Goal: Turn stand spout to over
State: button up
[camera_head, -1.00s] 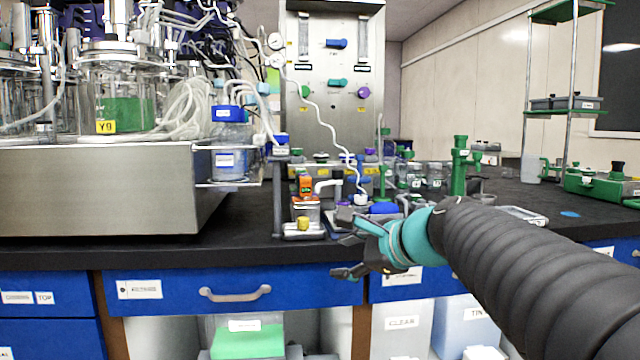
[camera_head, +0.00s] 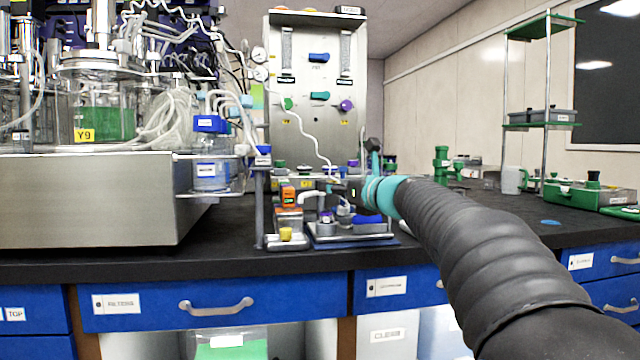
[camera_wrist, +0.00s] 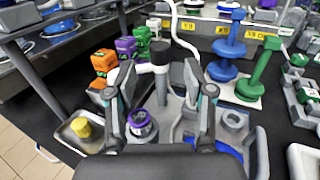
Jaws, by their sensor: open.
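The small stand (camera_head: 325,236) sits near the bench's front edge. Its white bent spout (camera_head: 311,197) reaches in from the left; in the wrist view the white spout arm (camera_wrist: 144,68) joins a dark grey upright post (camera_wrist: 161,55). My gripper (camera_head: 338,190) is over the stand, seen end-on and partly hidden by my wrist. In the wrist view my gripper (camera_wrist: 158,82) is open, its fingers on either side of the post with gaps showing. A purple-ringed vessel (camera_wrist: 142,124) stands on the stand below the fingers. I cannot tell whether the fingers touch anything.
An orange block (camera_head: 288,196) and a yellow knob (camera_head: 286,234) are just left. A metal panel with valves (camera_head: 316,110) rises behind. Blue and green stands (camera_wrist: 262,70) are to the right in the wrist view.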

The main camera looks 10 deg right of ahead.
jog(key=x, duration=0.6)
jog(key=shift+w+a+p, duration=0.15)
jog(key=shift+w+p, duration=0.15)
jog(key=shift+p, duration=0.05)
grip_shut()
